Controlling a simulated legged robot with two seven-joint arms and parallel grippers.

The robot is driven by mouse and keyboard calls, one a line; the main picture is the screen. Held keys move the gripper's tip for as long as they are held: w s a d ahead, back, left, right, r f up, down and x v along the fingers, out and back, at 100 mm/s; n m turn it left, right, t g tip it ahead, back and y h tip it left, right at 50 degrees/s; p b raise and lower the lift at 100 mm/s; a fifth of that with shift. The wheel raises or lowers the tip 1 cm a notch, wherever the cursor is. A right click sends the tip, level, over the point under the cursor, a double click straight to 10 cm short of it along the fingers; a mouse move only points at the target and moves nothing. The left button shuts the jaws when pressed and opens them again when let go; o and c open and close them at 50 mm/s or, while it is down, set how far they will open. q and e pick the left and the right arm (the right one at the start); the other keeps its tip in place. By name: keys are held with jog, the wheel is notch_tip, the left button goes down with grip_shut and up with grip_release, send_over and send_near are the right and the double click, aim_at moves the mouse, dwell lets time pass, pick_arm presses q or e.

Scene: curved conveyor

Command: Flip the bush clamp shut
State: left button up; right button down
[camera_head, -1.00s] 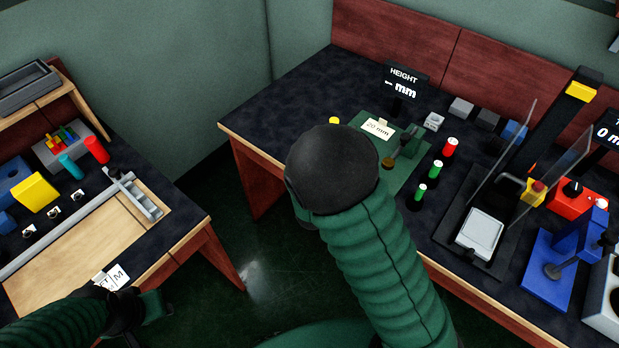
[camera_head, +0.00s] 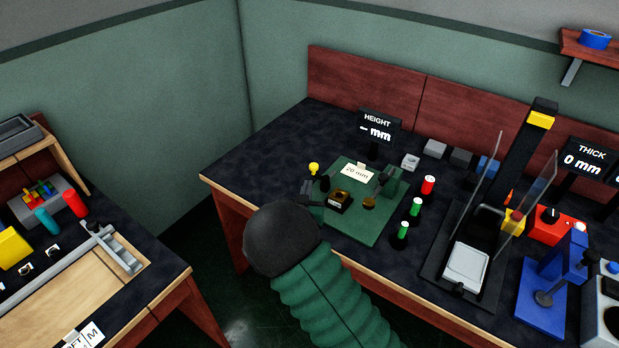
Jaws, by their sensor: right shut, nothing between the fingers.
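A green base plate (camera_head: 365,228) lies on the dark bench and carries a "20 mm" label (camera_head: 358,173). On it are a brass bush-like piece in a dark holder (camera_head: 339,202), a small brass disc (camera_head: 369,203) and an upright green block (camera_head: 389,181). A yellow knob (camera_head: 314,168), which looks like the clamp lever's, stands up at the plate's left edge. My right gripper (camera_head: 312,192) is shut and empty, just below the knob and left of the brass piece. I cannot tell whether it touches the lever. My black wrist hides the plate's near-left corner. My left gripper is out of view.
Red and green cylinders (camera_head: 416,206) stand right of the plate. A height display (camera_head: 376,130) and grey blocks (camera_head: 435,149) are behind it. Clear panels (camera_head: 481,196) and a scale-like device (camera_head: 467,266) stand farther right. A floor gap separates the left bench.

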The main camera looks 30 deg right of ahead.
aim_at(312, 169)
jog(key=x, duration=0.5)
jog(key=shift+d+f+b, duration=0.2)
jog(key=shift+d+b, duration=0.1)
jog(key=shift+d, duration=0.35)
jog(key=shift+w+d, duration=0.2)
jog(key=shift+w, duration=0.2)
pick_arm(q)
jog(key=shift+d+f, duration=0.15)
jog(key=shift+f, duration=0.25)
pick_arm(e)
jog(key=shift+a+r, duration=0.15)
jog(key=shift+a, duration=0.1)
